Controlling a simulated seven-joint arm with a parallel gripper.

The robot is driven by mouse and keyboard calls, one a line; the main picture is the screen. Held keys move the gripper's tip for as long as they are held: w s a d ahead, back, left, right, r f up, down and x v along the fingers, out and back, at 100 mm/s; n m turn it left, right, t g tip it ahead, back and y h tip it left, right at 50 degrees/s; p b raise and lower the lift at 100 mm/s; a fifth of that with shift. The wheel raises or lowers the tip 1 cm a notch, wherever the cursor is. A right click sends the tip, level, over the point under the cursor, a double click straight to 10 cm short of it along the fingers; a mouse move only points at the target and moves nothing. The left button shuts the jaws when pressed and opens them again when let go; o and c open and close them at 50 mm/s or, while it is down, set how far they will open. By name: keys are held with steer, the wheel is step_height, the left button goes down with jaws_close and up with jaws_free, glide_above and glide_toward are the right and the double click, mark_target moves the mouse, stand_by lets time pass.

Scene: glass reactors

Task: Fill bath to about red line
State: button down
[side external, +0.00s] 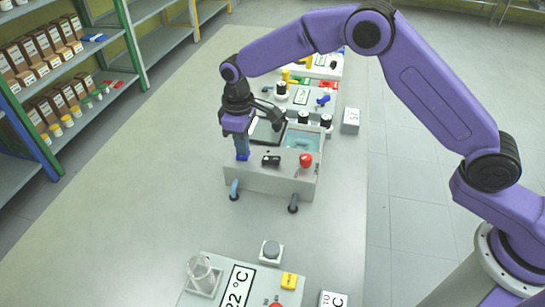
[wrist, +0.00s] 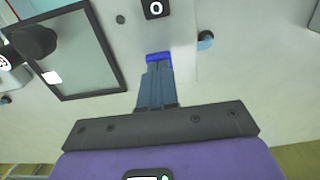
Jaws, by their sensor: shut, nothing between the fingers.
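The bath is a light grey box (side external: 262,181) in the middle of the table, with pale blue water (side external: 302,140) showing in its right part. A dark framed panel (side external: 264,133) lies on its left part and also shows in the wrist view (wrist: 72,90). The front carries a black switch (side external: 271,160) and a red knob (side external: 306,160). A blue pipe (side external: 235,188) and a dark pipe (side external: 293,203) stick out in front. My gripper (side external: 242,155) is shut and empty, pointing down at the bath's left side. Its blue fingertips (wrist: 159,58) are near the switch (wrist: 155,8). I cannot make out a red line.
A lower station with a glass beaker (side external: 202,275) and a "22 °C" label (side external: 238,287) stands at the front. More stations with valves (side external: 323,100) stand behind the bath. Shelves with boxes (side external: 35,50) are at the left. The table left of the bath is clear.

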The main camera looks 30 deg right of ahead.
steer(key=shift+r, duration=0.1)
stand_by(0.3)
steer(key=shift+r, duration=3.4)
steer(key=s+d+r+n, duration=0.1)
steer(key=s+d+r, duration=0.25)
steer(key=s, duration=0.55)
steer(key=s+d+r+n, duration=0.1)
steer(key=s+d+r, duration=0.1)
steer(key=s+d, duration=0.5)
steer(key=s+d+f, duration=0.1)
steer(key=s+d, duration=0.5)
steer(key=s, duration=0.4)
steer(key=s+d+n, duration=0.1)
steer(key=s+d, duration=0.6)
steer(key=s, duration=0.4)
steer(key=shift+d+f+n, duration=0.2)
steer(key=shift+f+n, duration=0.1)
steer(key=shift+f, duration=0.1)
